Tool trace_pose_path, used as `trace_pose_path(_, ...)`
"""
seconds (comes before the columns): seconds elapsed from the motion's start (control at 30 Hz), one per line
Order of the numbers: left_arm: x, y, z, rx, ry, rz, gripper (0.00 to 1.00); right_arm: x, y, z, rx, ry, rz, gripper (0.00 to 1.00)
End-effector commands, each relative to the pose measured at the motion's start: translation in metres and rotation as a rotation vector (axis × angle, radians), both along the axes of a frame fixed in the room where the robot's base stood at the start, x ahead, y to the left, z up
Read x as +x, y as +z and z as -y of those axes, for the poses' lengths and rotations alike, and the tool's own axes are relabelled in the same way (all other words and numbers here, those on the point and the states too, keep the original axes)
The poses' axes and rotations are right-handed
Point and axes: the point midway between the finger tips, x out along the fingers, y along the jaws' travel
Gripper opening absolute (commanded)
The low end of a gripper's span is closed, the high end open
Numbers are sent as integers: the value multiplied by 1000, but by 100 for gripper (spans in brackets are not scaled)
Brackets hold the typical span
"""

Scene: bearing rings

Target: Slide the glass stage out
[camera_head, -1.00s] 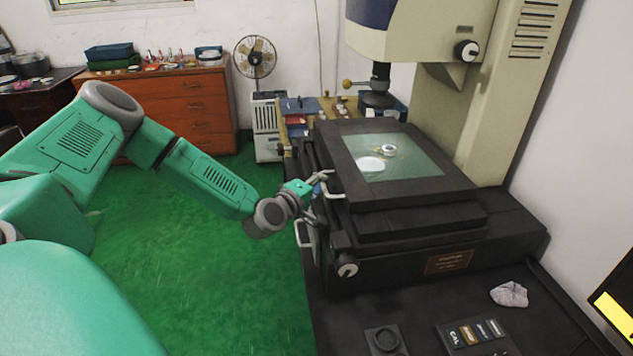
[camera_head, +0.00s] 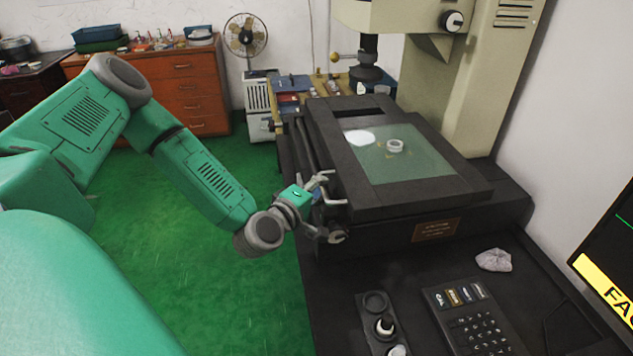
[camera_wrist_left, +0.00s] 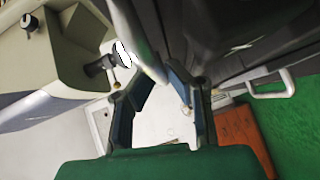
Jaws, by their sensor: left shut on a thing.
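The glass stage (camera_head: 408,154) is a greenish pane in a black frame on the measuring machine. A pale bearing ring (camera_head: 395,146) lies on the glass, beside a bright light spot. The stage overhangs the step at its near side, and a dark gap shows behind its far edge. My left gripper (camera_head: 326,190) is at the frame's left side, shut on the stage's side handle (camera_head: 334,202), which its fingers partly hide. In the wrist view its dark fingers (camera_wrist_left: 160,95) reach toward the stage, but the grasped part is unclear. My right gripper is out of view.
The machine's lens (camera_head: 369,70) hangs above the far end of the stage. A keypad (camera_head: 470,320), a small holder (camera_head: 382,325) and a crumpled cloth (camera_head: 494,260) lie on the near bench. A monitor (camera_head: 610,260) stands at the right.

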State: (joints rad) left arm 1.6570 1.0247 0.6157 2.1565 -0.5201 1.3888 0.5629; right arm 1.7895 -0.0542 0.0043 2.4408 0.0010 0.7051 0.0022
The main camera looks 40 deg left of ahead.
Motion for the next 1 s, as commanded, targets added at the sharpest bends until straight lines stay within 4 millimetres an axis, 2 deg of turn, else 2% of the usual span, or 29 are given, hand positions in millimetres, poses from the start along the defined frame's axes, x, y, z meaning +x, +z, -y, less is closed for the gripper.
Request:
trace_pose_path(0.03,-3,-7,4,-5,-18,-21,0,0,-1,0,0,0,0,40)
trace_pose_path(0.13,-3,-8,2,-8,-17,-19,0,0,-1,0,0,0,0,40)
trace_pose_path(0.2,-3,-8,0,-8,-15,-18,30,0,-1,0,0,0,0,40)
trace_pose_path(0.23,-2,-8,0,-7,-14,-17,32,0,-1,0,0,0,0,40)
trace_pose_path(0.8,-1,-4,-3,-4,-5,-8,32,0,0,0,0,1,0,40)
trace_pose_path(1.0,-19,-1,0,-6,-6,-6,32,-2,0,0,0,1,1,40)
